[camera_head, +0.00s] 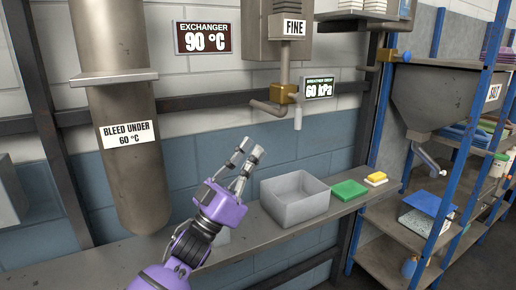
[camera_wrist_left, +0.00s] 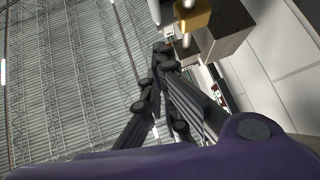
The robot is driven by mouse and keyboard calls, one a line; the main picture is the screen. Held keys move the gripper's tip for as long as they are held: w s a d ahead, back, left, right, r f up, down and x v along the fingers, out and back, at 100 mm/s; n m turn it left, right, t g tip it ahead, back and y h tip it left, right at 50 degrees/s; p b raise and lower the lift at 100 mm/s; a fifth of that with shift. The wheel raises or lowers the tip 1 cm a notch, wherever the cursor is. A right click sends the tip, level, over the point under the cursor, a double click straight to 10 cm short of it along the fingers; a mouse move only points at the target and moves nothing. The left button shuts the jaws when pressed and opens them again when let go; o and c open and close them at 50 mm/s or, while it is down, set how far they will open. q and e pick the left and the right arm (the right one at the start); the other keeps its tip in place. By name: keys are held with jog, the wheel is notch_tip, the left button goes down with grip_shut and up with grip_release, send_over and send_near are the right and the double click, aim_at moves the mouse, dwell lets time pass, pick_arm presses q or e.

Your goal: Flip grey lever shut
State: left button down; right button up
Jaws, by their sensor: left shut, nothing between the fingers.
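A brass valve block (camera_head: 283,93) sits on the pipe under the box labelled FINE. A pale grey piece (camera_head: 298,117), which looks like the grey lever, hangs down at its right side. My left gripper (camera_head: 251,148) reaches up from below, below and left of the valve in the picture. It is shut and holds nothing. In the left wrist view the gripper fingers (camera_wrist_left: 163,52) come together, with the brass valve block (camera_wrist_left: 193,15) beyond the tips. I cannot tell how far the tips are from the lever. My right gripper is not in view.
An open grey bin (camera_head: 294,201), a green block (camera_head: 348,190) and a yellow sponge (camera_head: 376,177) stand on the ledge below. A large vertical pipe (camera_head: 128,170) is at left. A brown bent pipe (camera_head: 268,108) lies beside the valve. Blue-posted shelving is at right.

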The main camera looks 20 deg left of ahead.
aim_at(298, 117)
pick_arm(q)
jog(key=w+d+r+p, duration=0.2)
jog(key=w+d+r, duration=0.2)
jog(key=w, duration=0.4)
jog(key=shift+w+d+r, duration=0.2)
jog(key=shift+w+r, duration=0.05)
jog(key=shift+r, duration=0.5)
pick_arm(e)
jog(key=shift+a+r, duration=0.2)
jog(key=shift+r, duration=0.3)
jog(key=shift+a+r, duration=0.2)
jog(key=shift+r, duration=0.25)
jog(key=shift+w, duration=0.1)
pick_arm(q)
jog(key=shift+f, duration=0.1)
jog(key=shift+w+d+f+n+t+b, duration=0.1)
jog(key=shift+w+f+n+t+b, duration=0.2)
jog(key=shift+b, duration=0.35)
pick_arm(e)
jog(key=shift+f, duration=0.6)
pick_arm(q)
jog(key=shift+s, duration=0.1)
